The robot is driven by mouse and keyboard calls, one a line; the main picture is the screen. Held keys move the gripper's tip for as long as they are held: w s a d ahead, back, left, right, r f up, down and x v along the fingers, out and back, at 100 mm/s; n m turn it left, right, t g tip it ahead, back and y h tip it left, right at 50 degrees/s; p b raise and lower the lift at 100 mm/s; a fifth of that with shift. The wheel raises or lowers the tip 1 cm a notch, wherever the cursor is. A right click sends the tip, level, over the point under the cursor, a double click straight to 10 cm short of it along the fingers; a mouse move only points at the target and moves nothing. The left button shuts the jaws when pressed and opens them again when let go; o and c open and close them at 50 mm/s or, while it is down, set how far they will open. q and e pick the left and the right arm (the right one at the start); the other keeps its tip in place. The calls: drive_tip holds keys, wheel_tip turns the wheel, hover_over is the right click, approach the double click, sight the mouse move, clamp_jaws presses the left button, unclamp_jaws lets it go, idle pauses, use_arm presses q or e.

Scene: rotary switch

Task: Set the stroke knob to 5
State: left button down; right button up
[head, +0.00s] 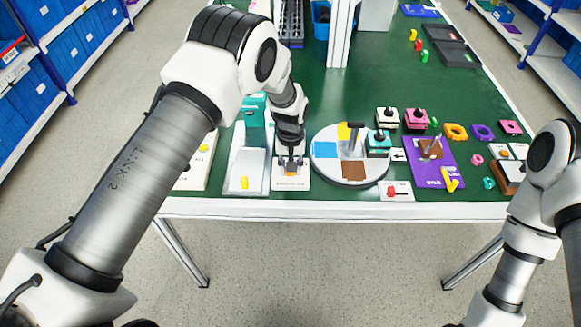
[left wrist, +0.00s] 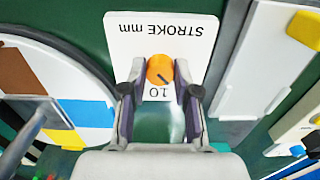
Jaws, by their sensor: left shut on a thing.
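The orange stroke knob (head: 290,173) sits on a white panel (head: 291,185) near the front edge of the table. In the left wrist view the knob (left wrist: 160,69) has a dark pointer line running toward the lower right. That panel (left wrist: 190,48) reads "STROKE mm" upside down, with "10" below the knob; other scale marks are hidden or unclear. My left gripper (head: 290,163) is above the panel, pointing down. In the left wrist view its fingers (left wrist: 159,75) stand on either side of the knob, shut on it. My right gripper is out of view; only the right arm shows.
A round turntable (head: 323,172) with coloured sectors stands just right of the panel. A pale tray (head: 246,180) lies to its left. A small red-knob plate (head: 397,190) and a purple board (head: 424,151) are farther right.

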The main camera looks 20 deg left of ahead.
use_arm(q)
drive_tip(key=shift+s+f, duration=0.1)
drive_tip(key=shift+f, duration=0.1)
idle(0.3)
drive_tip(key=c, duration=0.8)
unclamp_jaws()
drive_tip(key=shift+c, duration=0.2)
drive_tip(key=shift+w, duration=0.2)
wheel_tip(320, 180, up, 12)
drive_tip(key=shift+f, duration=0.1)
